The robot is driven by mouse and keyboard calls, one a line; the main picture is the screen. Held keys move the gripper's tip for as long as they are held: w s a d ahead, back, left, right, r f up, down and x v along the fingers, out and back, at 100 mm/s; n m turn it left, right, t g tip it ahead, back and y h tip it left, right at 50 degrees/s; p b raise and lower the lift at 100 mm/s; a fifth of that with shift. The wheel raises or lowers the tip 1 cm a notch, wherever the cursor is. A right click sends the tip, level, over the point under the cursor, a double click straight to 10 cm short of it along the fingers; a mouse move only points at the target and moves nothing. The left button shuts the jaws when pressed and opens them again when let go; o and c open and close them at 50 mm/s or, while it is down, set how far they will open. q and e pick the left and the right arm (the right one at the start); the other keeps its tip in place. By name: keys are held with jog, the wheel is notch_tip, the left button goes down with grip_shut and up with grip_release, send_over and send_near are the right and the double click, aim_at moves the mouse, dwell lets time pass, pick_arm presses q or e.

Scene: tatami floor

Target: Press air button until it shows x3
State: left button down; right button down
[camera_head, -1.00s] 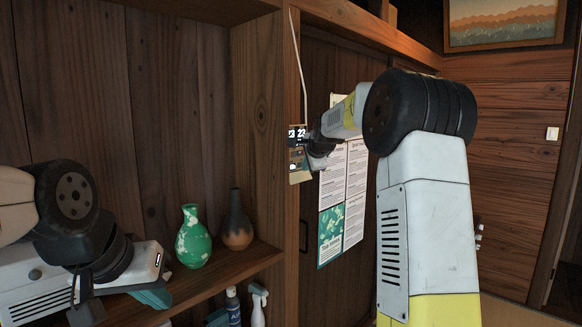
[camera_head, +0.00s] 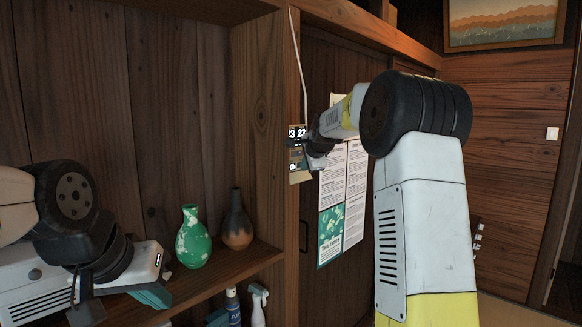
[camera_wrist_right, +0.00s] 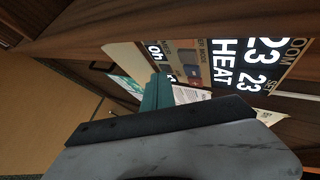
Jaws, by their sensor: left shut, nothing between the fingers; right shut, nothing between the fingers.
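A small control panel (camera_head: 296,168) is mounted on the wooden post in the head view. In the right wrist view the same panel (camera_wrist_right: 128,56) is seen at a steep tilt. Its dark display (camera_wrist_right: 245,62) shows white "23", "23" and "HEAT". Small buttons (camera_wrist_right: 190,68) sit beside the display; I cannot tell which is the air button, and no x3 is legible. My right gripper (camera_head: 312,158) is shut and empty at the panel, its teal fingertip (camera_wrist_right: 157,90) close to the button area. Contact cannot be told. My left gripper (camera_head: 153,296) is shut and empty at lower left.
A wooden shelf (camera_head: 200,290) holds a green vase (camera_head: 193,240) and a dark brown vase (camera_head: 237,222), close to my left arm. Spray bottles (camera_head: 258,305) stand below. Posters (camera_head: 345,200) hang right of the panel. A white cable (camera_head: 298,60) runs above it.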

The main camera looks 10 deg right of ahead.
jog(key=shift+s+d, duration=0.4)
jog(key=shift+s, duration=0.15)
jog(key=s+d, duration=0.1)
jog(key=s, duration=0.1)
jog(key=s+d, duration=0.2)
dwell(0.4)
dwell(0.9)
jog(key=s+a+f+n+g+y, duration=0.1)
jog(key=s+a+n, duration=0.3)
jog(key=s, duration=0.8)
jog(key=s+a+f+n+g, duration=0.15)
jog(key=s+n, duration=0.35)
jog(key=s, duration=0.6)
jog(key=s+a+f+n+g, duration=0.1)
jog(key=s+f+n, duration=0.2)
jog(key=s, duration=0.6)
jog(key=s+a+f+n+g, duration=0.2)
jog(key=s+f+n, duration=0.2)
jog(key=s, duration=0.6)
jog(key=shift+f+n, duration=0.3)
jog(key=shift+f, duration=0.4)
